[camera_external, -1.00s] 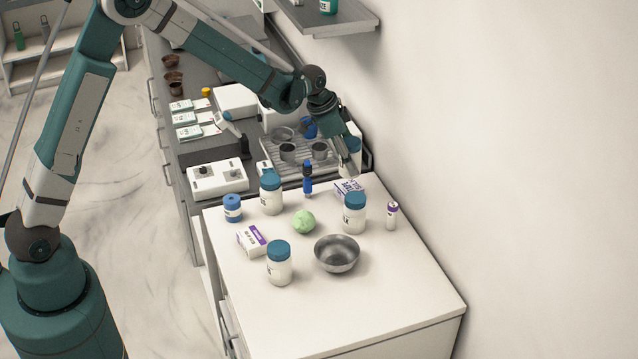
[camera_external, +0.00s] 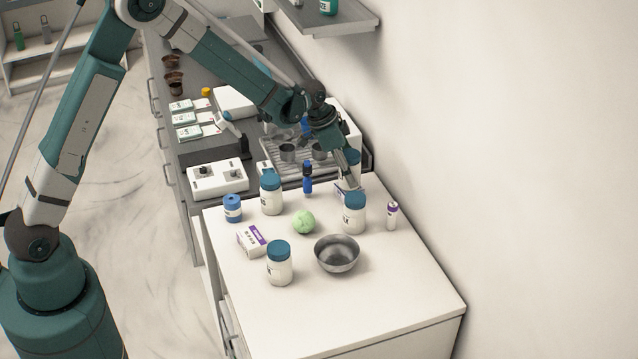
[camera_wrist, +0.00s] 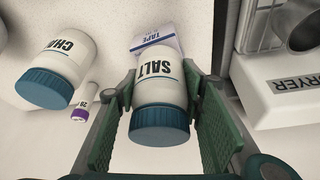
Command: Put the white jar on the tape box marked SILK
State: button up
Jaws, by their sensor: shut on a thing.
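A white jar with a blue lid, marked SALT (camera_wrist: 158,90), is between the two fingers of my gripper (camera_wrist: 160,105) in the wrist view. My gripper is shut on it, with the lid toward the camera. In the external view my gripper (camera_external: 348,172) is low over the back of the white counter, its fingers largely covering the held jar. The tape box (camera_wrist: 158,44), marked TAPE, lies just beyond the jar's base in the wrist view, partly hidden by it. In the external view the tape box (camera_external: 341,189) is partly covered by the gripper. The word SILK is not readable.
Another white jar (camera_external: 354,214), marked CHA in the wrist view (camera_wrist: 60,65), stands close in front of the box. A purple-capped vial (camera_external: 392,216) is to its right. A metal bowl (camera_external: 337,254), a green ball (camera_external: 303,222) and more jars stand nearer. A wall borders the right.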

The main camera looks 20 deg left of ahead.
jog(key=shift+f, duration=0.2)
jog(key=o, duration=0.9)
jog(key=shift+r, duration=0.25)
jog(key=shift+b+v, duration=0.3)
jog(key=shift+v, duration=5.65)
jog(key=shift+a, duration=0.1)
